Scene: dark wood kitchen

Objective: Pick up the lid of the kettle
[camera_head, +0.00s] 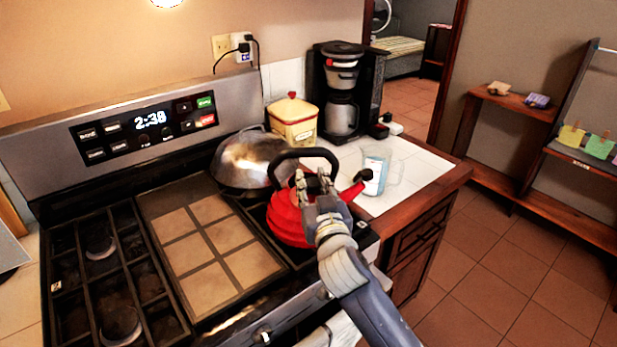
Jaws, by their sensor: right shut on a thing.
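A red kettle (284,219) with a black arched handle and a black-tipped spout stands at the right front of the stove. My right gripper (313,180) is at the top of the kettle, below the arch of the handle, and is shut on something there. The lid is hidden behind the gripper fingers, so I cannot see clearly how it sits. My left gripper is not in view.
A metal wok lid or pan (246,160) stands behind the kettle on the stove (70,230). A glass pitcher (377,165) is close to the spout. A cream canister (292,122) and a coffee maker (343,95) stand further back on the counter.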

